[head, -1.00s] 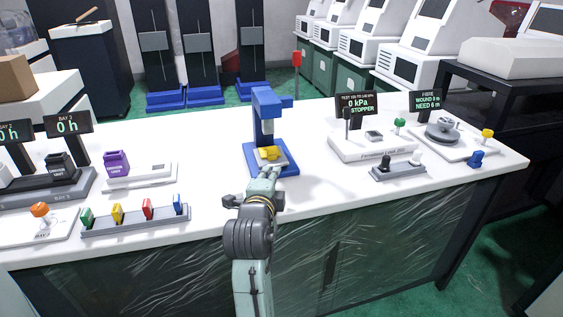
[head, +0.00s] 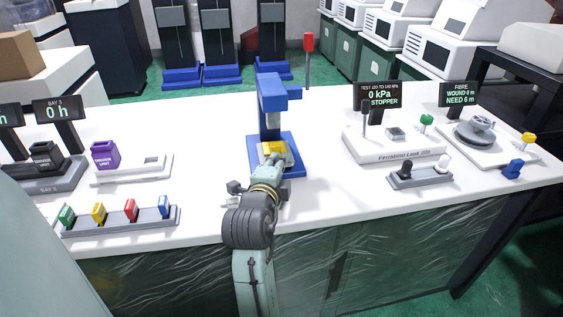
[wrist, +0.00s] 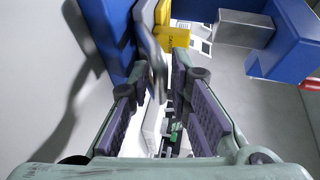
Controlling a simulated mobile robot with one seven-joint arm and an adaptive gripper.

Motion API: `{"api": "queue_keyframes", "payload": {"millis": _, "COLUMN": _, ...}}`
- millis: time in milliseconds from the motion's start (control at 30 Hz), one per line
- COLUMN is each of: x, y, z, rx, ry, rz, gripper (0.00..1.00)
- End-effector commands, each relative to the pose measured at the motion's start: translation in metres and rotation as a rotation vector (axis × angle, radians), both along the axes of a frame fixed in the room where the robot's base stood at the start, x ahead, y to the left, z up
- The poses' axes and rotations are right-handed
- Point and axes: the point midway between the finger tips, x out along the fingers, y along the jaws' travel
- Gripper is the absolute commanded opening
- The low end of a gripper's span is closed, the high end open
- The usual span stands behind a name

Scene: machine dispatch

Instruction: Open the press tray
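The blue press (head: 271,95) stands upright near the middle of the white bench. A yellow piece (head: 272,147) sits on its light grey tray (head: 289,158), low at the front of the press. The yellow piece also shows at the top of the wrist view (wrist: 172,37). My gripper (head: 272,168) is right at the tray's front, its fingers partly hidden by my wrist. In the wrist view my gripper (wrist: 161,65) is open, with a grey bar (wrist: 155,62) between or just beyond the fingertips. Contact cannot be told.
A red-tipped lever (head: 308,42) rises beside the press. At left are a purple unit (head: 105,154) and a rack of coloured pieces (head: 120,221). At right are the leak tester (head: 395,154) and a two-knob box (head: 419,177). The bench is clear on both sides of the press.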

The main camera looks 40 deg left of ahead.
Motion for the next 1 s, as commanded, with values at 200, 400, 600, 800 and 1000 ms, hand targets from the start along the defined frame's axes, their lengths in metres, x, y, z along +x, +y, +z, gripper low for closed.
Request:
{"api": "queue_keyframes", "payload": {"millis": 200, "x": 0.0, "y": 0.0, "z": 0.0001, "rx": 0.0, "ry": 0.0, "rz": 0.0, "gripper": 0.17}}
{"api": "queue_keyframes", "payload": {"millis": 400, "x": 0.0001, "y": 0.0, "z": 0.0001, "rx": 0.0, "ry": 0.0, "rz": 0.0, "gripper": 0.04}}
{"api": "queue_keyframes", "payload": {"millis": 600, "x": 0.0002, "y": 0.0, "z": 0.0001, "rx": 0.001, "ry": 0.0, "rz": 0.0, "gripper": 0.0}}
{"api": "queue_keyframes", "payload": {"millis": 800, "x": 0.0003, "y": -0.0001, "z": 0.0001, "rx": 0.001, "ry": 0.0, "rz": 0.0, "gripper": 0.0}}
{"api": "queue_keyframes", "payload": {"millis": 1000, "x": 0.0004, "y": -0.0001, "z": 0.0001, "rx": 0.001, "ry": 0.0, "rz": 0.0, "gripper": 0.0}}
